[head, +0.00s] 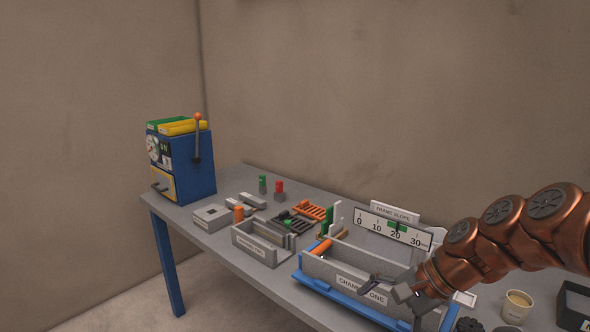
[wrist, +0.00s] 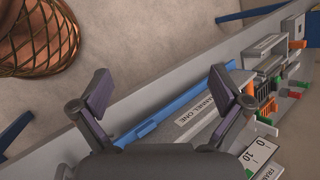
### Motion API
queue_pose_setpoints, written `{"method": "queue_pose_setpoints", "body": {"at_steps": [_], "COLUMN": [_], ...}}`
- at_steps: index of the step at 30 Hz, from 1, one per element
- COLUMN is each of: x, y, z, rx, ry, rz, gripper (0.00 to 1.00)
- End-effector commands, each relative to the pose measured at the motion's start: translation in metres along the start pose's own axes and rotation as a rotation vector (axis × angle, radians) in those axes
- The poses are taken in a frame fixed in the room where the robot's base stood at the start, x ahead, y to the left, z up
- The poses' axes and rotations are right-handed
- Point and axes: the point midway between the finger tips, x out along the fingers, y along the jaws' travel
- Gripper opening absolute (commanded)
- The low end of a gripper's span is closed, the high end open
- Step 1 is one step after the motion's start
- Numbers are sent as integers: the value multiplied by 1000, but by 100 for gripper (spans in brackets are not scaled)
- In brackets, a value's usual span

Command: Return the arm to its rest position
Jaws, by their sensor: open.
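My copper-coloured arm (head: 500,238) reaches in from the right in the head view. My gripper (head: 398,286) is at its end, in front of the grey bin labelled CHANNEL ONE (head: 335,277). In the wrist view my gripper (wrist: 167,91) has its two dark fingers spread wide with nothing between them. The blue rail (wrist: 180,105) and the labelled bin (wrist: 203,118) lie beyond the fingers. I cannot tell the exact gap between the gripper and the bin.
A grey table (head: 222,240) carries a blue machine with a lever (head: 188,160), a smaller grey bin (head: 262,243), orange and green parts, and a FRAME SLOPE scale (head: 393,228). A cream cup (head: 517,306) and dark box (head: 575,305) stand at right. Floor is open at left.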

Motion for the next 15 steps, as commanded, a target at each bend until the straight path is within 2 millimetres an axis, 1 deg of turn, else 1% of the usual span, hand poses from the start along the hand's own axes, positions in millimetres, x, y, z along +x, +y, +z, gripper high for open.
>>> {"method": "queue_pose_setpoints", "body": {"at_steps": [1, 5, 6, 8, 10, 15], "x": [8, 21, 24, 26, 28, 23], "y": [14, 56, 69, 90, 116, 176], "z": [18, 50, 57, 67, 77, 89], "rx": [-84, -287, -347, -432, -526, -721], "ry": [8, 25, 29, 32, 33, 29], "rz": [59, 207, 252, 320, 399, 574], "gripper": [100, 100, 100, 100, 100, 100]}}
